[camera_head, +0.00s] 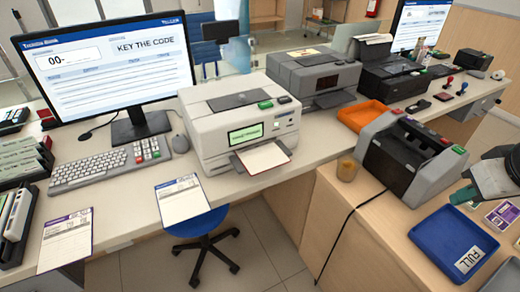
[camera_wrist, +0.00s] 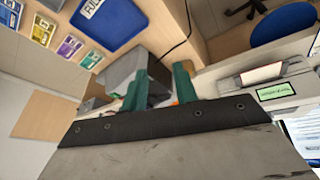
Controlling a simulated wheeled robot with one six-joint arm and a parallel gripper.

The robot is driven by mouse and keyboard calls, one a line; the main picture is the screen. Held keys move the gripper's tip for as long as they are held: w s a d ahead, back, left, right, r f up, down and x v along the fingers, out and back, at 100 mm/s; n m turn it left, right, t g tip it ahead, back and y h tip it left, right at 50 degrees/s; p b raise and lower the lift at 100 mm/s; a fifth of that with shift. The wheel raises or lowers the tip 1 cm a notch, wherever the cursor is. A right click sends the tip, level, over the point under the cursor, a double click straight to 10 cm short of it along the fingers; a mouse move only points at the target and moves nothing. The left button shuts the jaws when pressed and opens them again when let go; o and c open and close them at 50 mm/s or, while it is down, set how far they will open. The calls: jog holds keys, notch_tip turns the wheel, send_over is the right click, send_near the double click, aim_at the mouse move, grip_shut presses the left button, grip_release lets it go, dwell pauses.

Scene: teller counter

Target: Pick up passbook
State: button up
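A pale booklet with a red edge, which looks like the passbook (camera_head: 265,157), sticks out of the front slot of the white printer (camera_head: 222,128). The printer's small green screen is lit above it. The booklet also shows in the wrist view (camera_wrist: 262,73), at the right. My gripper (camera_wrist: 160,84) has two green fingers held apart, with nothing between them. In the head view, part of my gripper (camera_head: 492,180) is at the right edge, above the side counter and well away from the booklet.
A grey counting machine (camera_head: 408,155) stands on the side counter, with a blue tray (camera_head: 440,262) in front and an orange tray (camera_head: 362,115) behind. Paper forms (camera_head: 183,198) lie left of the printer.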

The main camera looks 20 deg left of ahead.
jog(key=w+a+f+n+t+y, duration=0.25)
jog(key=w+a+f+n, duration=0.25)
jog(key=w+a, duration=0.3)
jog(key=w+a+f+n+t+y, duration=0.1)
jog(key=w+a+f+n+t, duration=0.3)
jog(key=w+a, duration=0.4)
jog(key=s+a+f+n+t+y, duration=0.1)
jog(key=s+a+f+n+y, duration=0.4)
jog(key=a, duration=0.4)
jog(key=s+a+f+n+t+y, duration=0.2)
jog(key=s+a+f+n+y, duration=0.1)
jog(key=a+f+n, duration=0.5)
jog(key=x, duration=0.8)
jog(key=shift+w+a+m, duration=0.2)
jog(key=shift+w+m, duration=0.05)
jog(key=shift+m, duration=0.15)
jog(key=shift+r+g, duration=0.1)
jog(key=shift+g, duration=0.15)
grip_shut()
